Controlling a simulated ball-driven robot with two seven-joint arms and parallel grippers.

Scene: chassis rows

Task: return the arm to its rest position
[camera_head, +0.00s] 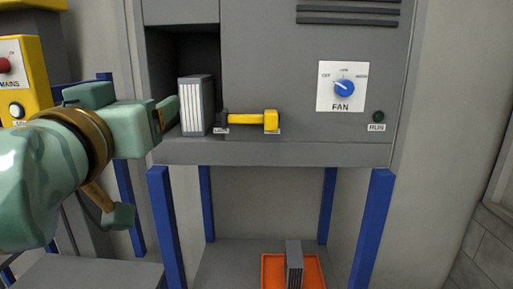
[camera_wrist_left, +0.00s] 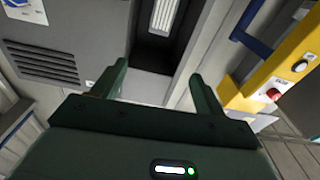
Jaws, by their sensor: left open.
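My left arm comes in from the left of the head view. Its gripper (camera_head: 168,112) is in front of the cabinet's open bay at the left, close beside a pale ribbed block. In the left wrist view the two fingers of this gripper (camera_wrist_left: 157,82) stand wide apart with nothing between them. The ribbed block (camera_head: 195,106) stands upright in the bay; it also shows beyond the fingers in the left wrist view (camera_wrist_left: 164,16). The head view does not show clearly whether finger and block touch. My right gripper is not in view.
The grey cabinet (camera_head: 290,60) carries a yellow handle (camera_head: 250,119), a blue fan knob (camera_head: 344,88) and a dark green run lamp (camera_head: 379,116). It stands on blue legs (camera_head: 370,225). Below, an orange tray (camera_head: 271,268) holds a grey block (camera_head: 294,265). A yellow mains box (camera_head: 35,75) is at left.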

